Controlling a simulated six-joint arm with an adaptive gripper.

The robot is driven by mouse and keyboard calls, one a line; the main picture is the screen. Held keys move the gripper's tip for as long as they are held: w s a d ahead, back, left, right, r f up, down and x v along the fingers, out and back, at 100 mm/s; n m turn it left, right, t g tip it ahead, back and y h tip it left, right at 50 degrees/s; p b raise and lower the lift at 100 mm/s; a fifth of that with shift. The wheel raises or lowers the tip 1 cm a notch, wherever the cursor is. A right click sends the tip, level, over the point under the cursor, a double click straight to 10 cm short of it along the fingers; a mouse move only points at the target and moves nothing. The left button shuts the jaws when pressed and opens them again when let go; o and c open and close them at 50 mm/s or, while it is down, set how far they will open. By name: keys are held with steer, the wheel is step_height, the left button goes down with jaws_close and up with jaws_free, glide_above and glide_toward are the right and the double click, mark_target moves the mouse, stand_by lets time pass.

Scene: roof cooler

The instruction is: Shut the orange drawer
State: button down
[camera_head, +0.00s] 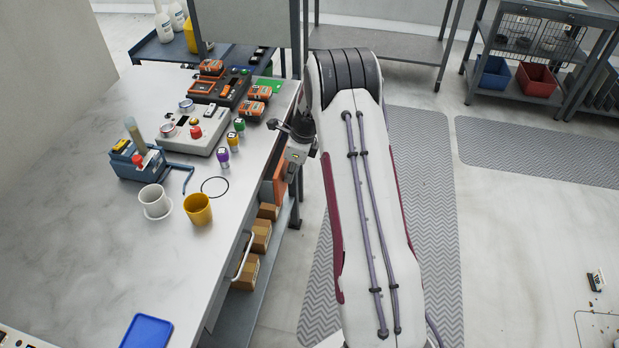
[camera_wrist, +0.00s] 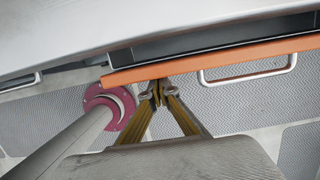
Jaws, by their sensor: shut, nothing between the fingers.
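The orange drawer (camera_wrist: 215,58) is under the worktable's edge. In the wrist view it stands partly open, with a strip of its dark inside showing between the tabletop and its front. Its metal handle (camera_wrist: 248,73) is on the outer face. In the head view the orange drawer (camera_head: 281,182) shows only in part, beside the table's right edge. My gripper (camera_wrist: 157,94) is shut and empty. Its fingertips are just outside the drawer front, left of the handle; I cannot tell whether they touch it. The gripper's fingertips are hard to make out in the head view.
The worktable (camera_head: 90,235) carries a white cup (camera_head: 154,201), a yellow cup (camera_head: 198,209), a blue rack (camera_head: 137,160) and a blue tray (camera_head: 147,332). Cardboard boxes (camera_head: 261,235) sit on the shelf below. Floor mats (camera_head: 425,200) lie right of the table.

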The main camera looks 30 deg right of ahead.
steer(key=shift+w+a, duration=0.7)
steer(key=s+d+r, duration=0.2)
steer(key=r, duration=0.3)
steer(key=s+d+r, duration=0.2)
steer(key=r, duration=0.2)
steer(key=shift+s+d+r, duration=0.3)
steer(key=shift+r, duration=0.05)
stand_by(0.6)
